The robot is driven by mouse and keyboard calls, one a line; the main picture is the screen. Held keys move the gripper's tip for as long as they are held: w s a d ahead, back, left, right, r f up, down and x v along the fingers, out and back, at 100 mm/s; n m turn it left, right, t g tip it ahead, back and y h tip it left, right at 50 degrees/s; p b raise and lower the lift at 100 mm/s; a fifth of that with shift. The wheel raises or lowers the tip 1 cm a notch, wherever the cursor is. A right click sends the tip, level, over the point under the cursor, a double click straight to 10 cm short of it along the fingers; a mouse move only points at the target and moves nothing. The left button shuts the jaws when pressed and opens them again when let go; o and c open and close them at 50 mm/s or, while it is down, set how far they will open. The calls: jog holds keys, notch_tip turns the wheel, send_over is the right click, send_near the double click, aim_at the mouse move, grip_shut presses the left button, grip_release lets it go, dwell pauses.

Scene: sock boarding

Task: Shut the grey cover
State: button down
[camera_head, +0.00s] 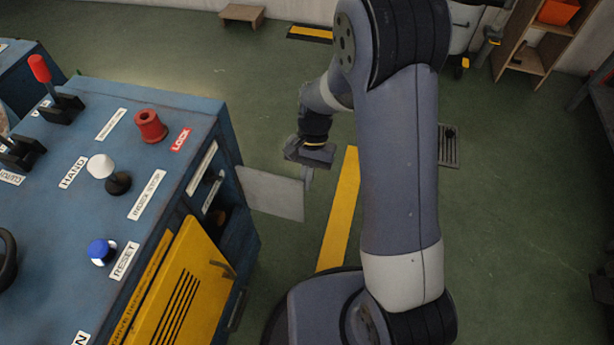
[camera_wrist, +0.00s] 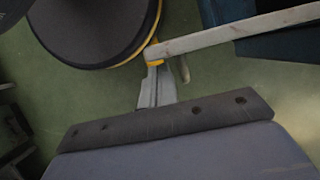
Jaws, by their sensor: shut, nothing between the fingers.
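The grey cover (camera_head: 272,193) is a flat plate that stands out from the right side of the blue console, swung open. In the wrist view the cover (camera_wrist: 235,34) shows nearly edge-on as a long pale strip running to the console at the upper right. My gripper (camera_head: 308,176) is at the cover's free outer edge. In the wrist view my gripper (camera_wrist: 156,86) is shut and empty, with its fingertips close to the cover's free end. I cannot tell whether they touch it. What lies behind the cover is partly hidden.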

jog(key=s+a+m+t+y+p, duration=0.2)
jog(key=s+a+m+t+p, duration=0.1)
jog(key=s+a+m, duration=1)
jog(key=shift+a+m+t+y, duration=0.4)
jog(key=shift+a+m+t, duration=0.45)
jog(key=shift+a, duration=0.85)
jog(key=shift+s, duration=0.1)
jog(key=shift+d, duration=0.1)
